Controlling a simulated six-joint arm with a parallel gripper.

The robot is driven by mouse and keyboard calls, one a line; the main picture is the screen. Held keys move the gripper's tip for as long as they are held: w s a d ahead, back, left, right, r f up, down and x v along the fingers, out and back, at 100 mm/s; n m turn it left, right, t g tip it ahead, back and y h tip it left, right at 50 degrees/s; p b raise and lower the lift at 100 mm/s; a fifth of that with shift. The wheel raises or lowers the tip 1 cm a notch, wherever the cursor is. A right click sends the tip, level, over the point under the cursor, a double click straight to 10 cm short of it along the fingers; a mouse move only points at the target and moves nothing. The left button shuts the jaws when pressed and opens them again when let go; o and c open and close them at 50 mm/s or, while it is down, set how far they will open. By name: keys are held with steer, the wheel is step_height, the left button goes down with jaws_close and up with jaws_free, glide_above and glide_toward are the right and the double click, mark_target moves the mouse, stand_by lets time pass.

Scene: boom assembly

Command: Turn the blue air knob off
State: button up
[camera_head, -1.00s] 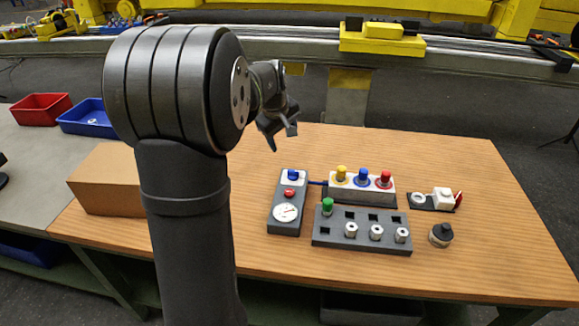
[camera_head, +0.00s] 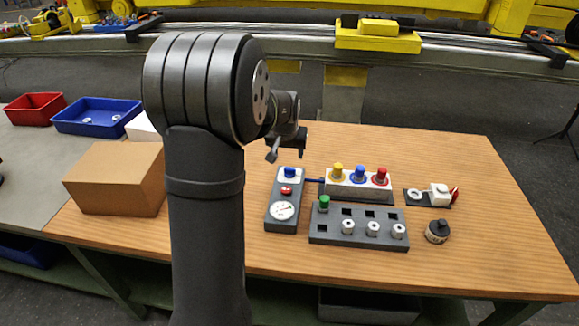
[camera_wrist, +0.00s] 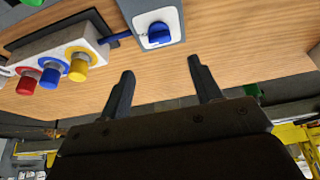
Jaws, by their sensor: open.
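The blue air knob (camera_head: 290,172) sits at the far end of a dark grey panel (camera_head: 273,225), on a white plate. The panel also has a red button (camera_head: 286,190) and a round white gauge (camera_head: 282,211). In the wrist view the blue knob (camera_wrist: 160,34) is at the top, just beyond the fingertips and between them sideways. My gripper (camera_head: 286,156) is open and empty, above the table just behind the panel, apart from the knob. In the wrist view its two dark fingers (camera_wrist: 160,72) are spread.
A white block with yellow, blue and red knobs (camera_head: 359,176) stands right of the panel, joined by a blue tube. A dark socket tray (camera_head: 340,238) with a green-topped piece stands in front. A cardboard box (camera_head: 115,178) stands left.

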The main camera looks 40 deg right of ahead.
mark_target(290, 168)
steer(key=x, duration=0.9)
steer(key=shift+w+d+f, duration=0.1)
steer(key=shift+w+f, duration=0.05)
steer(key=shift+f, duration=0.15)
steer(key=c, duration=1)
